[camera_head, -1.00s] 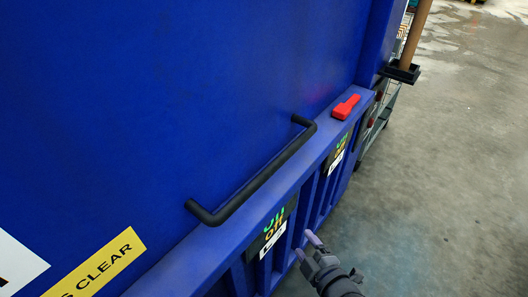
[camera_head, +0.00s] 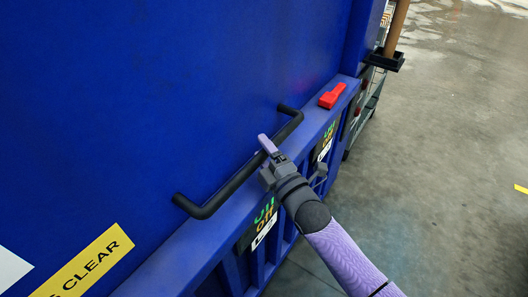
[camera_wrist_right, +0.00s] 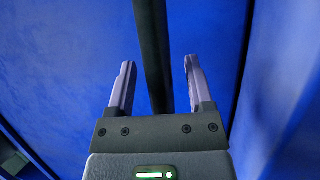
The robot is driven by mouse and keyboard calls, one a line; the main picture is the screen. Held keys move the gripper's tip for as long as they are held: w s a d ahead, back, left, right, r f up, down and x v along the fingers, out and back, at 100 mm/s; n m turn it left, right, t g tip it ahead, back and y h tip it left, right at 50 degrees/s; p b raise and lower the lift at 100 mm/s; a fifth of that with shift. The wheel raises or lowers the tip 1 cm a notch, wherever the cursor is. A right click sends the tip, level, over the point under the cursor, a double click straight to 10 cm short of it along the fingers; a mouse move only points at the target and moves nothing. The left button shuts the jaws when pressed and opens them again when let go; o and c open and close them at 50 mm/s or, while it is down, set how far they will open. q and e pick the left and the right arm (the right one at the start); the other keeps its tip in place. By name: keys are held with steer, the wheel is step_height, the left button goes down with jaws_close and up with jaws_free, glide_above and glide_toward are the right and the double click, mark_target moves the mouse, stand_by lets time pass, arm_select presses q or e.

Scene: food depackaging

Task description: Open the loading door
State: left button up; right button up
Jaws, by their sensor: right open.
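The loading door (camera_head: 150,90) is a large blue panel filling the left and middle of the head view. A black bar handle (camera_head: 228,189) runs diagonally along its lower part. My right gripper (camera_head: 264,150) is at the handle's middle, its fingers pointing at the door. In the right wrist view the handle (camera_wrist_right: 153,50) passes between the two open fingers (camera_wrist_right: 158,85), with gaps on both sides. The fingers are not closed on it. A red latch-like piece (camera_head: 331,96) sits on the blue ledge right of the handle. My left gripper is not in view.
A blue ledge (camera_head: 180,262) with ribs and on/off labels (camera_head: 264,219) runs below the door. A yellow sign (camera_head: 88,262) is at lower left. A brown pole in a black holder (camera_head: 387,60) stands at upper right. The concrete floor (camera_head: 440,170) at right is clear.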

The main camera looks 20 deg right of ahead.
jaws_close()
stand_by(1.4)
